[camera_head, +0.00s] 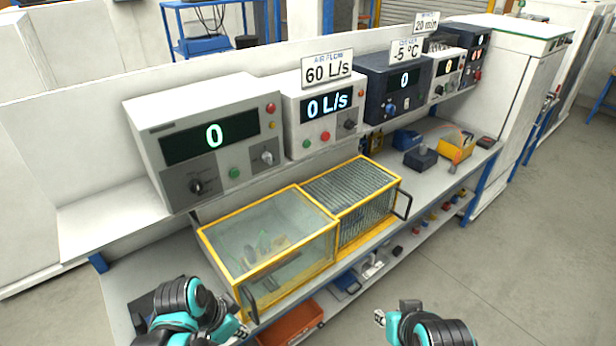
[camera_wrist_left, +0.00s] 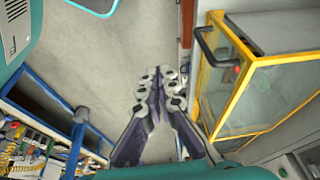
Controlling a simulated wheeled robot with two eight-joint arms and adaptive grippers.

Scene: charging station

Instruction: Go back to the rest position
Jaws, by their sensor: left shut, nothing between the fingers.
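My left gripper (camera_head: 238,334) is at the bottom of the head view, in front of the yellow-framed glass box (camera_head: 290,275). In the left wrist view my left gripper (camera_wrist_left: 160,78) has its fingers together with nothing between them. The glass box (camera_wrist_left: 237,95) with its dark handle is to the right of the fingers there, apart from them. My right gripper (camera_head: 379,317) shows only as a small part at the bottom, over the floor, and its fingers are too small to judge. Both teal and black arms are partly cut off by the lower picture edge.
A grey bench (camera_head: 130,270) carries the glass box and a grilled yellow-framed box (camera_head: 352,195). Several display units, such as the one reading 0 (camera_head: 208,138), stand on a ledge behind. An orange bin (camera_head: 291,325) is below the bench. Open grey floor (camera_head: 500,270) lies right.

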